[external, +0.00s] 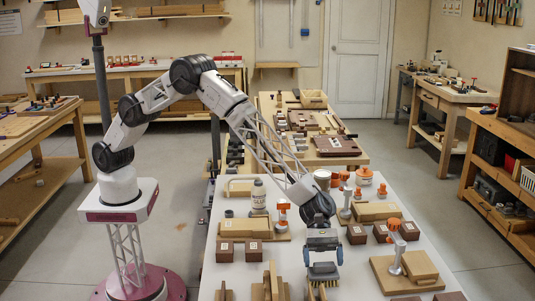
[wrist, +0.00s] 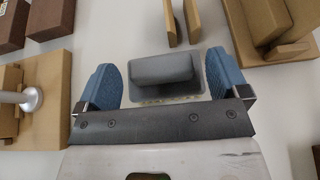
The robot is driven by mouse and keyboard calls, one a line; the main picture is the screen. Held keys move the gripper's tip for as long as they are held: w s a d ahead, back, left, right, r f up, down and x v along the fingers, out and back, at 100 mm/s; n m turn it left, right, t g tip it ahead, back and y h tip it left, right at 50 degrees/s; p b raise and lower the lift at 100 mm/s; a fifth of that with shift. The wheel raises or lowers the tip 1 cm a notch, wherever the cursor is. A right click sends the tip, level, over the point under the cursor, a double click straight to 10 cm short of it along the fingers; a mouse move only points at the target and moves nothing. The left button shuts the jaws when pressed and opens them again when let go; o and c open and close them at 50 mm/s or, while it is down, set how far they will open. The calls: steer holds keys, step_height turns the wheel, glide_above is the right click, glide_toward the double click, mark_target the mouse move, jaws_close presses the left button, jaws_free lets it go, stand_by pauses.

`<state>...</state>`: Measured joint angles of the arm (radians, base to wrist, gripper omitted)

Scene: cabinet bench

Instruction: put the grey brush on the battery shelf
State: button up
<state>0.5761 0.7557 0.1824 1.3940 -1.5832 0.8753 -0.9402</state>
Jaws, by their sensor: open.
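The grey brush (wrist: 163,69) lies on the white table in the wrist view, a grey block on a wider grey base with pale bits along its near edge. My gripper (wrist: 160,85) is open, with one blue finger on each side of the brush and gaps between. In the external view my gripper (external: 322,258) is low over the front of the table, and a grey block (external: 322,269) shows between its fingers. I cannot tell which thing is the battery shelf.
Two upright tan slats (wrist: 180,22) stand just beyond the brush. A wooden block with a metal post (wrist: 32,99) is at left, and a tan wooden piece (wrist: 268,25) at right. Brown boxes (external: 224,251), a white bottle (external: 258,194) and orange-topped items crowd the table (external: 350,280).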

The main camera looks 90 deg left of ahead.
steer(key=shift+r, duration=0.15)
steer(key=shift+v, duration=0.85)
steer(key=v, duration=1)
steer(key=shift+a, duration=0.15)
steer(key=shift+r, duration=0.1)
